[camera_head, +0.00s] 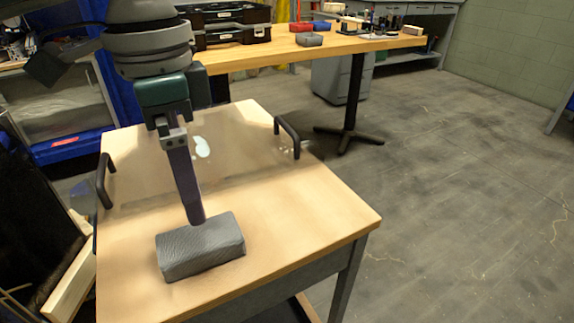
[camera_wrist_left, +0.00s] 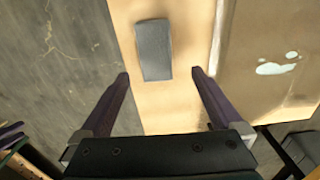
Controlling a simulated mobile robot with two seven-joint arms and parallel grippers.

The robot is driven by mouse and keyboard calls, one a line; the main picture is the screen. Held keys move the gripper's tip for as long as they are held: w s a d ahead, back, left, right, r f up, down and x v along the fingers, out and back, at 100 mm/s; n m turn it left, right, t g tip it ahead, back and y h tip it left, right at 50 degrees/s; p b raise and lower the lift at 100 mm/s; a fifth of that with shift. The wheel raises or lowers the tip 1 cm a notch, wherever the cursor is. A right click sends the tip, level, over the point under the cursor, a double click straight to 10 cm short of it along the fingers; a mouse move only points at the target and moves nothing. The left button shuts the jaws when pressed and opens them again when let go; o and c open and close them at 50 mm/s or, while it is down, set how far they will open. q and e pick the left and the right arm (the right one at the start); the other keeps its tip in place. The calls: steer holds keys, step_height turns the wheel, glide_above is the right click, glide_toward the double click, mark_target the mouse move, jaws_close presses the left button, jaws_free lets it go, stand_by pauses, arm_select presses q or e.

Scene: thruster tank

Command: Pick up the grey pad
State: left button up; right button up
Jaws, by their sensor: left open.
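The grey pad (camera_head: 201,247) is a block with a ridged top. It lies flat near the front edge of the small wooden-topped table (camera_head: 300,215). In the left wrist view the pad (camera_wrist_left: 154,50) lies ahead of the open fingers, across the gap between them. My left gripper (camera_head: 197,221) comes down from above, and its visible finger ends at the pad's far edge in the head view; I cannot tell whether it touches. In the left wrist view the gripper (camera_wrist_left: 160,76) is open with nothing between its fingers. My right gripper is not in view.
A clear panel with two black handles (camera_head: 287,136) lies on the table's far part, with a whitish spot (camera_head: 202,147). A longer workbench (camera_head: 290,48) with a black case (camera_head: 232,22) and small bins stands behind. The table's right side and floor at right are clear.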

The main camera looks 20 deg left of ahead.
arm_select(q)
steer(key=b, duration=0.1)
glide_above(204, 234)
steer(key=f, duration=0.4)
steer(key=shift+s+a, duration=0.1)
steer(key=shift+a, duration=0.3)
steer(key=f+b, duration=0.1)
steer(key=f, duration=0.2)
steer(key=d+f+b, duration=0.1)
steer(key=f, duration=0.1)
steer(key=shift+f+b, duration=0.25)
steer(key=shift+b, duration=0.05)
steer(key=shift+a+r, duration=0.1)
steer(key=c, duration=1.3)
step_height(204, 234, up, 20)
steer(key=p, duration=0.6)
steer(key=shift+p, duration=0.4)
